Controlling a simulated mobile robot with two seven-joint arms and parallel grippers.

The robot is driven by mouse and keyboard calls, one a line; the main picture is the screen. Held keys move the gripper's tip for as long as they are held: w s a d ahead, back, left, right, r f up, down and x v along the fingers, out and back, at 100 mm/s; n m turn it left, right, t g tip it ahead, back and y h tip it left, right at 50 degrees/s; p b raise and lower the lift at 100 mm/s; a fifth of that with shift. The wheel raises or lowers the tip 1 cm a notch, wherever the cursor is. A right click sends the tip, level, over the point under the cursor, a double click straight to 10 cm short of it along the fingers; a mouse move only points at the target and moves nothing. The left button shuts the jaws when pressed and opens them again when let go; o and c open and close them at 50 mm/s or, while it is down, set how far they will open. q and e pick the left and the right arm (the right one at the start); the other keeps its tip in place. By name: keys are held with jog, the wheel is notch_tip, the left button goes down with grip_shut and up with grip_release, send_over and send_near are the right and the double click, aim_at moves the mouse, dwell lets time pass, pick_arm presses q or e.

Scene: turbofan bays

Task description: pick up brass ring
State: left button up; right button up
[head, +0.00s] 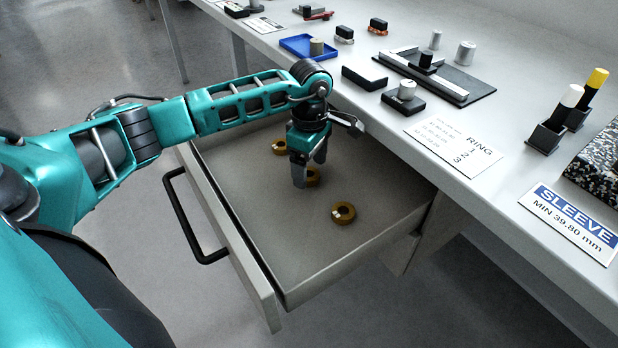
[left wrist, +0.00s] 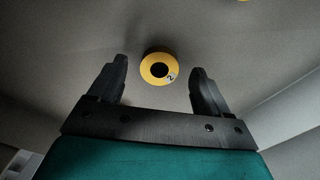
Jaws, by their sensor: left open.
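A third (head: 313,177) is partly hidden behind my left gripper (head: 308,170). My left gripper points down into the drawer, open and empty. My right gripper is out of view.
The workbench (head: 400,128) stands along the right, above the drawer. It holds a RING card (head: 455,145), a SLEEVE sign (head: 570,222), a blue tray (head: 300,47), a black fixture plate (head: 465,85) and small dark blocks. The drawer's walls and black handle (head: 190,220) border my left arm.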

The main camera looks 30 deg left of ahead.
pick_arm(q)
jog(key=shift+a+f, duration=0.1)
jog(key=shift+f, duration=0.65)
jog(key=shift+c, duration=0.2)
jog(key=shift+r, duration=0.1)
jog(key=c, duration=1.2)
